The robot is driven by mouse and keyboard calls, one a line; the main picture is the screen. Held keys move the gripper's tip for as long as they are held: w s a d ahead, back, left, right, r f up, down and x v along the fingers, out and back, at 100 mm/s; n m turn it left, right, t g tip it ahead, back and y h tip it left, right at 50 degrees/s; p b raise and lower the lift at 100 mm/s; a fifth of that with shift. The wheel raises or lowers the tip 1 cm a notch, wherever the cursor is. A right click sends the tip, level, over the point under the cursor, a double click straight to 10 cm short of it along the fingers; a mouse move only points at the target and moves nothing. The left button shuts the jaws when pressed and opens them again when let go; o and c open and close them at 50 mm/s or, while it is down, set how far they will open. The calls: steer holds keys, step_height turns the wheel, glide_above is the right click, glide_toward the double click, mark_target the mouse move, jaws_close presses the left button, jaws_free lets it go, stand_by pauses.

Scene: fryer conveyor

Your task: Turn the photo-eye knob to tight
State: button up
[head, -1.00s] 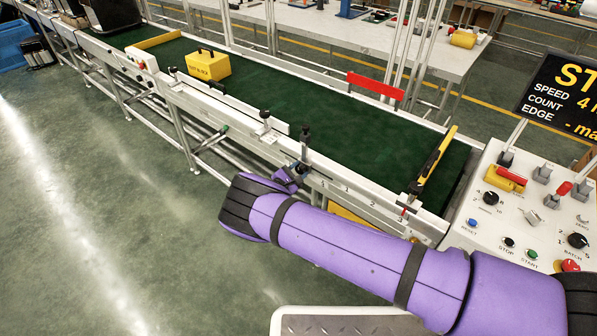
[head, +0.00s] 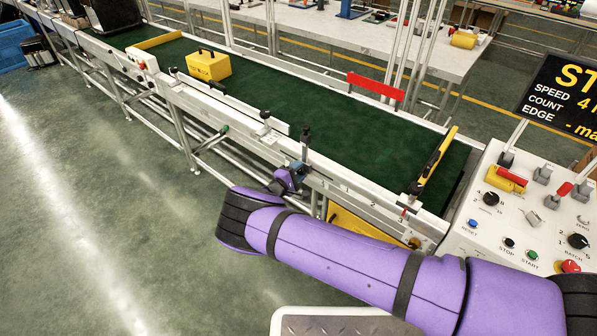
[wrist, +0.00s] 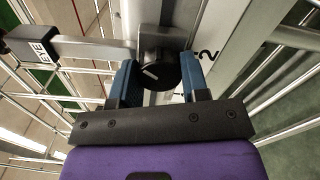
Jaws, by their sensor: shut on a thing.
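The photo-eye knob (wrist: 165,75) is a round black dial with a short white mark, on a grey block at the conveyor's side rail. In the wrist view my gripper (wrist: 159,81) has one blue finger on each side of the knob and is shut on it. The white mark lies slanted, near the left finger. A black tag lettered "EYE" (wrist: 40,45) is on the bar left of the block. In the head view my gripper (head: 290,177) is at the front rail below the photo-eye post (head: 305,143); the knob is hidden there.
The green conveyor belt (head: 330,130) carries a yellow block (head: 209,66). A control panel (head: 515,225) with knobs and buttons stands at the right, below a black sign (head: 565,95). The rail shows printed numbers.

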stand_by(0.4)
steer(key=o, duration=0.9)
steer(key=shift+s, duration=0.1)
steer(key=v, duration=1)
steer(key=shift+s+a, duration=0.25)
steer(key=shift+a, duration=0.05)
